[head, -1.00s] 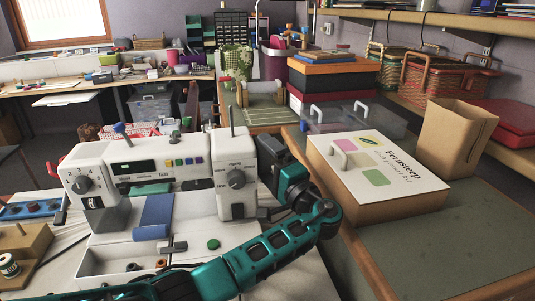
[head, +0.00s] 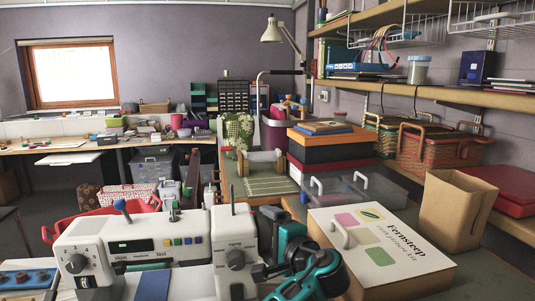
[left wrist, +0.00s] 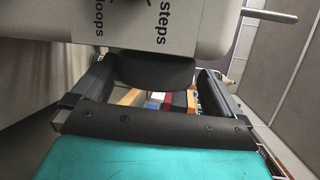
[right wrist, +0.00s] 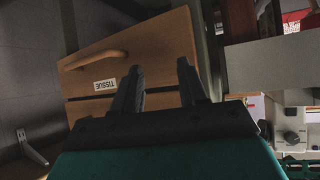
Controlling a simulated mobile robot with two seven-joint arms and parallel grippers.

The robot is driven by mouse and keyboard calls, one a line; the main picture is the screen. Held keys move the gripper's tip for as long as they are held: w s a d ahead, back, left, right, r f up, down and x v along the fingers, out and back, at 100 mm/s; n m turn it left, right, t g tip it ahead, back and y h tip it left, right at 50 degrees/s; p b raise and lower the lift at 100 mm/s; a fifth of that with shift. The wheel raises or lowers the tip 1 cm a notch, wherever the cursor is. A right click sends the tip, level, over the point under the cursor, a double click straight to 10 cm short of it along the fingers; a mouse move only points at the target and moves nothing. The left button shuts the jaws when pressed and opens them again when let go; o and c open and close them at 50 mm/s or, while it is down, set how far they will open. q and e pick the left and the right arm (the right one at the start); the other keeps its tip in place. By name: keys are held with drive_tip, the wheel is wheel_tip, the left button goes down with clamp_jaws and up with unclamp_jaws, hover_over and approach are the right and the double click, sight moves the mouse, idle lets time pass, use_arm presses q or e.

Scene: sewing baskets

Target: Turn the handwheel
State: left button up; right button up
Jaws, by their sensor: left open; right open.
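The white sewing machine (head: 165,238) stands at the lower left of the head view, with dials on its front. My left gripper (head: 265,232) is at the machine's right end; its fingertips are hard to make out there. In the left wrist view a dark rounded part, seemingly the handwheel (left wrist: 150,72), juts from the machine's pale end with "steps" and "loops" printed on it. My left gripper (left wrist: 153,82) is open, one finger on each side of this part, and contact cannot be told. My right gripper (right wrist: 160,85) is open and empty, facing wooden drawers labelled "TISSUE".
A boxed "Fernsteep" kit (head: 375,245) lies right of my left arm, with a clear plastic box (head: 355,187) behind it. A brown paper bag (head: 455,207) stands farther right. A red basket (head: 90,212) is behind the machine. Wooden drawers (right wrist: 140,55) are near my right gripper.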

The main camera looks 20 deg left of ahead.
use_arm(q)
wheel_tip(320, 180, up, 19)
drive_tip(key=n+t+y, duration=0.1)
drive_tip(key=n+y, duration=0.2)
drive_tip(key=y, duration=0.1)
drive_tip(key=f+m+h, duration=0.1)
drive_tip(key=f, duration=0.5)
drive_tip(key=f+m+h, duration=0.1)
drive_tip(key=f, duration=0.5)
drive_tip(key=f+m+h, duration=0.1)
drive_tip(key=f, duration=0.5)
drive_tip(key=shift+s+d+g+h, duration=0.2)
drive_tip(key=shift+d+g+h, duration=0.05)
drive_tip(key=shift+g+h, duration=0.15)
drive_tip(key=shift+s+d+r, duration=0.3)
drive_tip(key=shift+r, duration=0.05)
drive_tip(key=w+r+p+v, duration=0.1)
drive_tip(key=r+p+v, duration=0.1)
drive_tip(key=p+v, duration=0.5)
drive_tip(key=shift+w+p+v, duration=0.25)
drive_tip(key=shift+p+v, duration=0.15)
drive_tip(key=shift+v, duration=3.15)
use_arm(e)
wheel_tip(320, 180, up, 7)
drive_tip(key=d, duration=0.1)
drive_tip(key=shift+s+d, duration=0.2)
drive_tip(key=shift+s, duration=0.25)
